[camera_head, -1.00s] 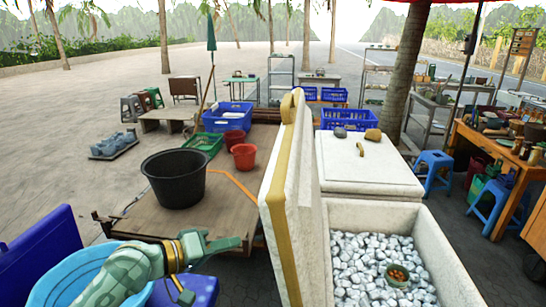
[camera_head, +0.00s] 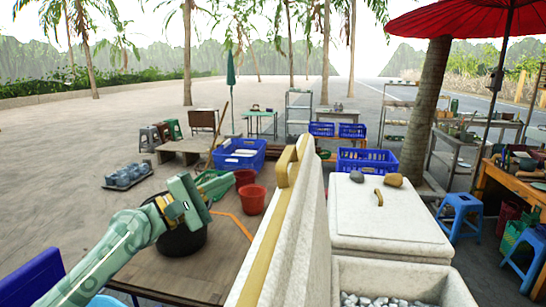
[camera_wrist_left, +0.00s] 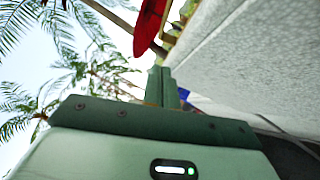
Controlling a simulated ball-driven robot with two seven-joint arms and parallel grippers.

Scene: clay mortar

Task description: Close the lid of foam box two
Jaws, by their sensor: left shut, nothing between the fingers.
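The open foam box (camera_head: 447,286) stands at the bottom right in the head view, with ice (camera_head: 385,301) inside. Its thick white lid (camera_head: 314,215) stands upright along the box's left side, with yellow tape on its edge and a tan handle (camera_head: 286,165). My left gripper (camera_head: 205,190) is raised left of the lid, apart from it, over the black tub. It is shut and empty. Its closed fingers show in the left wrist view (camera_wrist_left: 162,86), beside a large pale surface (camera_wrist_left: 250,45) that looks like the lid. My right gripper is not in view.
A closed foam box (camera_head: 385,222) behind carries two stones. Blue stools (camera_head: 462,212) stand right. A red umbrella (camera_head: 455,18) hangs above.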

